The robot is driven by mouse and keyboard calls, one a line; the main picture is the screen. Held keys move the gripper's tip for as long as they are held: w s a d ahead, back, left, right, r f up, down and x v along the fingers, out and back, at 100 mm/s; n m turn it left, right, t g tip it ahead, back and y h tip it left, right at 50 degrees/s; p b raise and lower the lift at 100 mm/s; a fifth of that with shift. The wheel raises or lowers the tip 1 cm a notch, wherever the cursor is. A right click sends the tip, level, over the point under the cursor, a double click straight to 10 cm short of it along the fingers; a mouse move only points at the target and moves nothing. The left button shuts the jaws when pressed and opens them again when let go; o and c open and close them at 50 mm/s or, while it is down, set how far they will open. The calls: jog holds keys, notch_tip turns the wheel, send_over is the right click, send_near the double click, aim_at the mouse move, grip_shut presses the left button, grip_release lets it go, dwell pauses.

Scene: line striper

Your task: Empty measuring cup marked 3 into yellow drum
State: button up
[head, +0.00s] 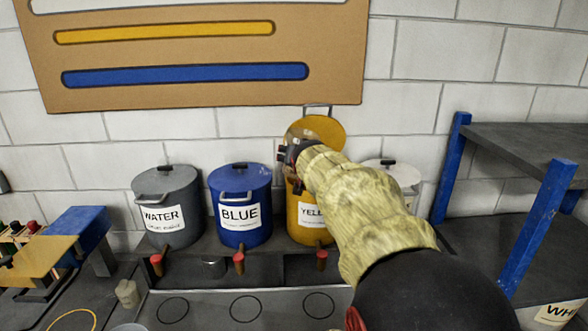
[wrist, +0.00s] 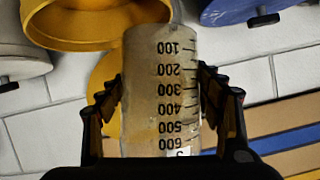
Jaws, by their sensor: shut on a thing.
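My gripper (wrist: 160,92) is shut on a clear measuring cup (wrist: 160,75), with one finger on each side of it. The cup's scale, 100 to 600, reads upside down in the wrist view. A white label at its lower edge is mostly cut off, so its mark cannot be read. In the head view, my gripper (head: 290,152) and the cup (head: 300,132) are over the yellow drum (head: 308,232), whose round lid (head: 328,130) stands raised behind. The drum also shows in the wrist view (wrist: 85,25). The cup's contents and exact tilt cannot be told.
A grey water drum (head: 167,195) and a blue drum (head: 240,190) stand closed to the left. A white drum (head: 400,175) is partly hidden behind my arm. A blue-post shelf (head: 520,140) stands at the right. Several red-handled taps stick out below the drums.

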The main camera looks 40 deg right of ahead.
jog(key=shift+s+a+b, duration=0.15)
jog(key=shift+b, duration=0.55)
jog(key=b, duration=0.1)
jog(key=s+b, duration=0.1)
jog(key=b, duration=0.1)
jog(key=shift+a+r+n, duration=0.25)
jog(key=shift+a+n, duration=0.15)
jog(key=shift+s+a+r+n+g+h+b, duration=0.35)
jog(key=shift+s+a+h+b, duration=0.1)
jog(key=shift+b, duration=0.5)
jog(key=shift+s+r, duration=0.15)
jog(key=shift+r, duration=0.05)
jog(key=shift+r, duration=0.1)
